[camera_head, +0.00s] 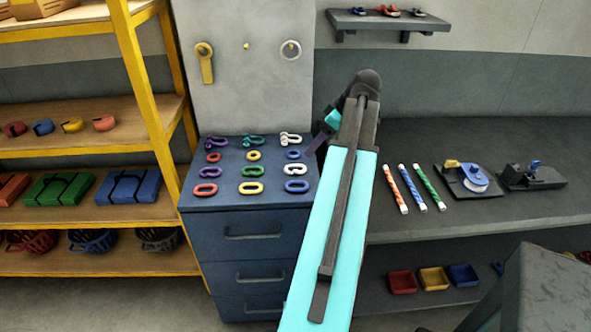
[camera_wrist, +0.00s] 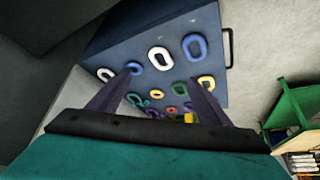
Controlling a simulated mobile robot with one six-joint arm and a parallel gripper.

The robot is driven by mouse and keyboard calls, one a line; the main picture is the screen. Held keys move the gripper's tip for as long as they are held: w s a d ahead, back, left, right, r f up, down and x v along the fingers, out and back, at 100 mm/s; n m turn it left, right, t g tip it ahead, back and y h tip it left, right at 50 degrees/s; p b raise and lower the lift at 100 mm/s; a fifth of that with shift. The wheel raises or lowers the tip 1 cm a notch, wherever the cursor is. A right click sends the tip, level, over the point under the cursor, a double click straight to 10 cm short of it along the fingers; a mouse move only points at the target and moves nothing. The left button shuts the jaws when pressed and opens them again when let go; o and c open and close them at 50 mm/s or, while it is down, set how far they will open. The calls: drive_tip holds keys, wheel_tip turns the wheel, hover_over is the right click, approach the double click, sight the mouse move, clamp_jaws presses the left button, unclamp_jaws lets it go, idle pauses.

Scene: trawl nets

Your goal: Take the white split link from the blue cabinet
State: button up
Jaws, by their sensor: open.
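The white split link (camera_head: 295,170) is a white oval ring lying flat on top of the blue cabinet (camera_head: 190,203), in the right column between a blue ring and a blue oval link. In the wrist view the white link (camera_wrist: 160,58) lies just beyond the gap between my fingertips, with nothing hiding it. My gripper (camera_wrist: 161,78) is open and empty, its purple fingers spread above the cabinet top. One fingertip overlaps the blue ring (camera_wrist: 135,68), the other is by the green link (camera_wrist: 181,88). In the head view my gripper (camera_head: 316,143) is at the cabinet's right back edge.
Other links and shackles lie close around: a blue link (camera_head: 297,186), a yellow link (camera_head: 250,188), a green link (camera_head: 252,171) and a white shackle (camera_head: 290,139). A yellow shelf rack (camera_head: 140,65) stands left. A grey bench (camera_head: 400,140) stands right, behind my arm.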

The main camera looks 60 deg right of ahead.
drive_tip(key=p, duration=0.2)
approach(299, 164)
drive_tip(key=shift+w+a+f, duration=0.15)
drive_tip(key=shift+a+f, duration=0.35)
drive_tip(key=shift+a, duration=0.1)
drive_tip(key=shift+w+a+f, duration=0.2)
drive_tip(key=shift+a+f, duration=0.3)
drive_tip(key=shift+a, duration=0.1)
drive_tip(key=shift+w+f, duration=0.1)
drive_tip(key=shift+p+x, duration=0.95)
drive_tip(key=shift+x, duration=0.2)
drive_tip(key=shift+p+x, duration=0.35)
drive_tip(key=shift+x, duration=0.95)
drive_tip(key=shift+a, duration=0.15)
drive_tip(key=c, duration=1.3)
